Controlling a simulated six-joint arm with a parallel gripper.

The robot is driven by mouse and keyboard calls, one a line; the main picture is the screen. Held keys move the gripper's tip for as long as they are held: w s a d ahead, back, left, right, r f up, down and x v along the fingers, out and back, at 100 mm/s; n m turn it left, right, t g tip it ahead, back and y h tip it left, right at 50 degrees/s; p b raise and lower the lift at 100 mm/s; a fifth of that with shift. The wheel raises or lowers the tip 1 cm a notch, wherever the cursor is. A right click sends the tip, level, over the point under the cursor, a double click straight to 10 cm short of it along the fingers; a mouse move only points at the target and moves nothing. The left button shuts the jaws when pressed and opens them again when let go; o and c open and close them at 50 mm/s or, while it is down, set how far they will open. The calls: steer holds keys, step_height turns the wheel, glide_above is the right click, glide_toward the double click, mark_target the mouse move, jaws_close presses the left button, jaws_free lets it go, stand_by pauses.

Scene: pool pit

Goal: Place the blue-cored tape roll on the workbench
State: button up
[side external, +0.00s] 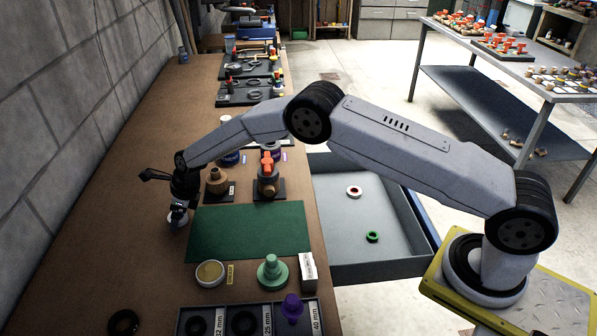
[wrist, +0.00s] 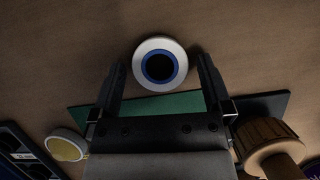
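The tape roll (wrist: 143,72) is white with a blue core ring. In the wrist view it appears to lie flat on the brown workbench (wrist: 60,40), with its hole facing up. In the side view the roll (side external: 178,217) is at the lower end of my gripper (side external: 182,204), on the workbench (side external: 110,230) left of the green mat. My gripper (wrist: 162,66) is open. One finger is on each side of the roll, with a visible gap between each finger and the roll.
The green mat (side external: 248,232) lies right of my gripper. A brown valve-like part (side external: 216,182) stands behind it, and a yellow-topped round tin (side external: 210,272) is in front. An open grey drawer (side external: 385,225) holds two small rings. A block wall borders the bench's left.

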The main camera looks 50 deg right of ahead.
steer(key=shift+r, duration=0.15)
steer(key=v, duration=1.2)
stand_by(0.4)
stand_by(0.4)
steer(key=s+d+r+n+h, duration=0.1)
steer(key=s+d+n, duration=0.4)
steer(key=s+n, duration=0.4)
steer(key=s+d+r+n+h, duration=0.1)
steer(key=s+d+n, duration=0.4)
steer(key=s+n, duration=0.4)
steer(key=s+d+r+n+h, duration=0.1)
steer(key=s+d+n, duration=0.4)
steer(key=s+n, duration=0.4)
steer(key=s, duration=0.5)
steer(key=shift+n+g, duration=0.4)
